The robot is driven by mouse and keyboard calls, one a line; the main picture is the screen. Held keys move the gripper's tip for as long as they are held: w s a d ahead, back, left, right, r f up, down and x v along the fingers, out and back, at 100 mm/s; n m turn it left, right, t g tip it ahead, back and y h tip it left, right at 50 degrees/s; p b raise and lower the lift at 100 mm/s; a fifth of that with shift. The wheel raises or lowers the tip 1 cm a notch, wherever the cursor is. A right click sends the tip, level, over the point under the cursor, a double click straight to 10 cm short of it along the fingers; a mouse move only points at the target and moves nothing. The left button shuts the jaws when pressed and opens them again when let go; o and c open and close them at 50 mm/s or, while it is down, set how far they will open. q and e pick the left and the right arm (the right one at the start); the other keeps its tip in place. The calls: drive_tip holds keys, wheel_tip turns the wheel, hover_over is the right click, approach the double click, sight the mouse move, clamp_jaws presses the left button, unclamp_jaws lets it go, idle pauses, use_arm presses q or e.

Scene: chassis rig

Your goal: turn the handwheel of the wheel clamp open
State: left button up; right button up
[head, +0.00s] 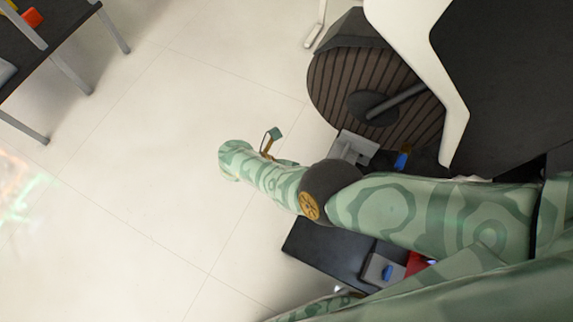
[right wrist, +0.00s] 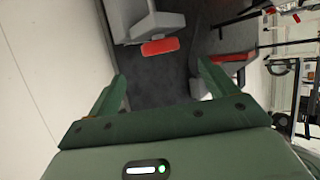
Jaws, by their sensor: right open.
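A large dark ribbed wheel (head: 335,85) with a round hub and a rod stands at the upper right of the head view. A grey block-like fixture (head: 355,147) sits by its lower edge; I cannot tell if it is the wheel clamp. No handwheel can be made out clearly. My right gripper (head: 274,147) is at the far end of my green arm, left of the wheel, apart from it. In the right wrist view it is open and empty (right wrist: 166,84), with a dark surface and a red bar (right wrist: 160,47) beyond the fingertips. My left gripper is out of view.
A dark platform (head: 318,251) lies below my arm, with a grey block with a blue part (head: 384,270) on it. A white curved panel (head: 415,35) overhangs the wheel. A dark table (head: 62,45) stands at the upper left. The pale floor between is clear.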

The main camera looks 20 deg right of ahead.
drive_tip(key=shift+v, duration=2.5)
drive_tip(key=shift+a, duration=0.1)
